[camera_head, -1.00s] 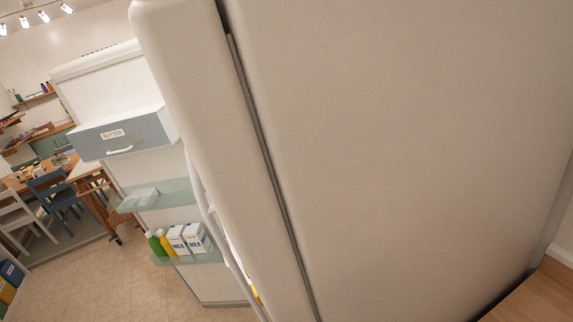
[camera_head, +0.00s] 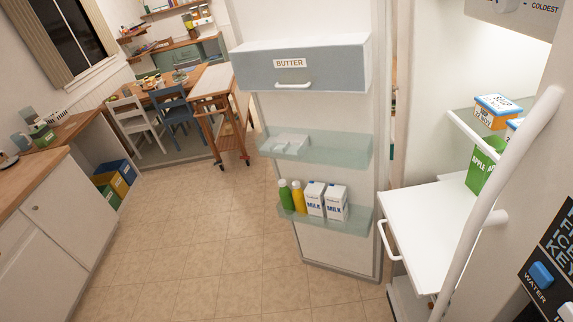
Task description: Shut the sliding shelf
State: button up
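A white sliding shelf (camera_head: 432,222) sits in the open fridge at the right, low in the compartment. It has a white bar handle (camera_head: 386,238) along its front edge, at the left of the shelf. The shelf appears to stick out past the fridge front. A green apple juice carton (camera_head: 482,170) stands at its back right. A long white door handle (camera_head: 500,190) hides part of the shelf's right side. My gripper is not in view.
The open fridge door (camera_head: 378,262) stands left of the shelf, with a butter box (camera_head: 310,65), milk cartons (camera_head: 326,202) and bottles. A dispenser panel (camera_head: 545,275) is at lower right. The tiled floor (camera_head: 220,240) is clear. Counters stand at far left.

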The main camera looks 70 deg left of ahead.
aim_at(426, 223)
jog(key=l+u, duration=1.5)
jog(key=k, duration=0.05)
